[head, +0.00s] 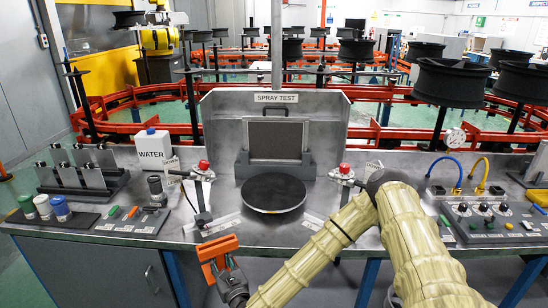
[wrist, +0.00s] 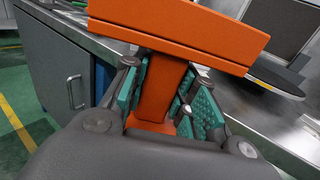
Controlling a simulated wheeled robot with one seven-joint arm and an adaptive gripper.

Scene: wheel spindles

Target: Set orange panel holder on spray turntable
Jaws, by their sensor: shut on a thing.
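The orange panel holder (head: 217,252) is in my gripper (head: 230,278), in front of the bench's front edge, left of the middle. In the wrist view the gripper's green-padded fingers (wrist: 170,100) are shut on the holder's upright stem, and its wide orange block (wrist: 180,32) lies beyond the fingertips. The holder looks tilted in the head view. The spray turntable (head: 273,193) is a round black disc on the bench, empty on top, to the right of and beyond the holder. Its edge also shows at the right of the wrist view (wrist: 275,80).
A metal spray booth (head: 275,100) with a grey filter stands behind the turntable. Red-topped fittings (head: 204,170) flank the disc on both sides. A water bottle (head: 154,148), a panel rack (head: 82,172) and spray cans (head: 60,207) are on the left. A control panel (head: 490,222) is on the right.

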